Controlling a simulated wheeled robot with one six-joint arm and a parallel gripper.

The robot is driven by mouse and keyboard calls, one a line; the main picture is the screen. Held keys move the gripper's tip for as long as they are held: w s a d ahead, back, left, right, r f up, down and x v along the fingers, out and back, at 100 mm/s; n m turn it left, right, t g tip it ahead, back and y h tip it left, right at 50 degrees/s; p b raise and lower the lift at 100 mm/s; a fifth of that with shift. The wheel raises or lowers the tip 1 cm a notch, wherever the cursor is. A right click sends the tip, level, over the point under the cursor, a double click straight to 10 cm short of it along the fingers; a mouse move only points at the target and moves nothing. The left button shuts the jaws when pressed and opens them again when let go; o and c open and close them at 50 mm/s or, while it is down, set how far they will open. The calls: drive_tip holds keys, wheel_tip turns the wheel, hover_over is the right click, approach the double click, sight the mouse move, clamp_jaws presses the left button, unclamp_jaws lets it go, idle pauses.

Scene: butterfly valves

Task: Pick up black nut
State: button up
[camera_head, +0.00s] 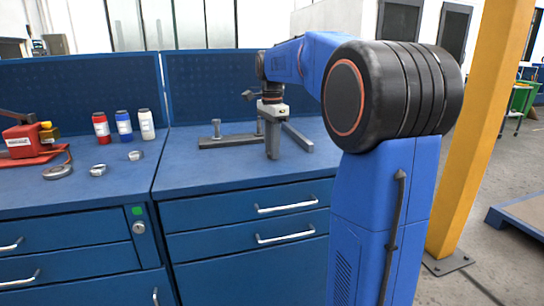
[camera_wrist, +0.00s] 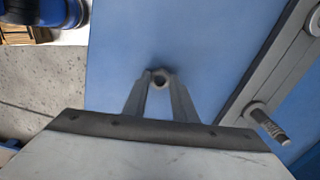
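The black nut (camera_wrist: 160,79) shows in the wrist view as a small dark ring with a hole, over blue bench top. It is between the tips of my gripper's two grey fingers (camera_wrist: 160,87). The fingers stand apart with the nut filling most of the gap; I cannot tell whether they press on it or whether it rests on the bench. In the head view my gripper (camera_head: 284,142) points down low over the right part of the blue workbench (camera_head: 190,172). The nut cannot be made out there.
A grey fixture bar (camera_head: 230,140) with upright studs lies left of my gripper; the wrist view shows it (camera_wrist: 272,72) at right. Red (camera_head: 101,128), blue (camera_head: 124,126) and white (camera_head: 147,125) bottles, metal rings and a red device (camera_head: 30,140) stand further left.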

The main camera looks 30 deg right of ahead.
clamp_jaws()
wheel_tip(320, 180, up, 10)
idle(0.5)
idle(0.3)
